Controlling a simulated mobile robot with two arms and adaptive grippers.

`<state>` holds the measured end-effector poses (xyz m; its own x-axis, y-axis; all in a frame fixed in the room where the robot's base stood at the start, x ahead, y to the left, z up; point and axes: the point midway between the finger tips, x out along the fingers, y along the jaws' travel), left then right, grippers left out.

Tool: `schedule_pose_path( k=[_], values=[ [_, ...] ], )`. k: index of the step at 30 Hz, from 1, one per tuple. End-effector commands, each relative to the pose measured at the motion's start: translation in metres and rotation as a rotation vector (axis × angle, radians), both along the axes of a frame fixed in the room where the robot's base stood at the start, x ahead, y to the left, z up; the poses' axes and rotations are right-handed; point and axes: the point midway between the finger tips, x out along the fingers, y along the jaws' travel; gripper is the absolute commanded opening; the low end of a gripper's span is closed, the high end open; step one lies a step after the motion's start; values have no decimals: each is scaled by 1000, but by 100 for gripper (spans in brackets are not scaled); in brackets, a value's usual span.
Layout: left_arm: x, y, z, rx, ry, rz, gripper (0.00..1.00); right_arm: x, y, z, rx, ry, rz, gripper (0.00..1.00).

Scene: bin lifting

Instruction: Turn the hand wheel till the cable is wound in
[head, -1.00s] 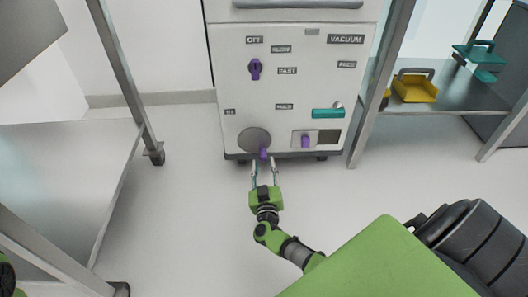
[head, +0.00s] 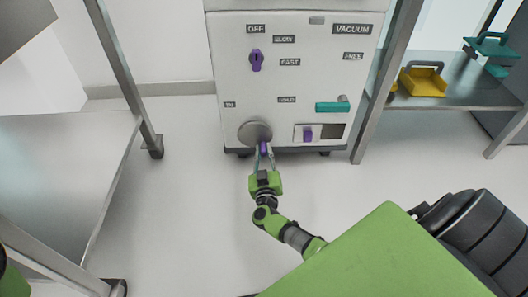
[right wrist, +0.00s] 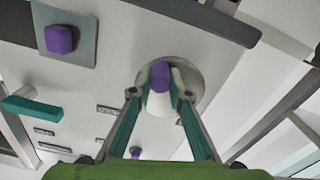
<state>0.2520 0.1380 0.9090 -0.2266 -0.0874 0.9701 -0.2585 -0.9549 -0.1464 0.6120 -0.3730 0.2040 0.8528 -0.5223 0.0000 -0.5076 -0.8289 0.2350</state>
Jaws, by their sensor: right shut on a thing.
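The hand wheel (head: 254,131) is a round grey disc low on the left of the white machine's front. Its purple handle (head: 264,147) sticks out at the lower edge of the disc. My right gripper (head: 264,151) is shut on this handle, one finger on each side. In the right wrist view the purple handle (right wrist: 160,76) sits between the fingertips, in front of the grey wheel (right wrist: 192,73). I see no cable in these frames. My left gripper is not in view.
The machine front (head: 300,82) also carries a purple knob (head: 257,60), a teal lever (head: 332,107) and a purple switch (head: 308,133). A metal table (head: 70,150) stands left. The floor between is clear.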

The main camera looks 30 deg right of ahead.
Motion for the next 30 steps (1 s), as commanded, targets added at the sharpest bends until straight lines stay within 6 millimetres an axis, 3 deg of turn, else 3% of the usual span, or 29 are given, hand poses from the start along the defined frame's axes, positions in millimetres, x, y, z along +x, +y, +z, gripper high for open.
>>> schedule_pose_path(
  k=[15,16,18,30],
  values=[
    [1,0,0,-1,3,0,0,2,5,-4,106,-62,1,0],
    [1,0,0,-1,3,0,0,2,5,-4,106,-62,1,20],
    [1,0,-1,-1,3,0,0,2,5,-4,105,-62,1,34],
    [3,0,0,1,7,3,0,2,4,-1,105,-63,0,34]
  ],
)
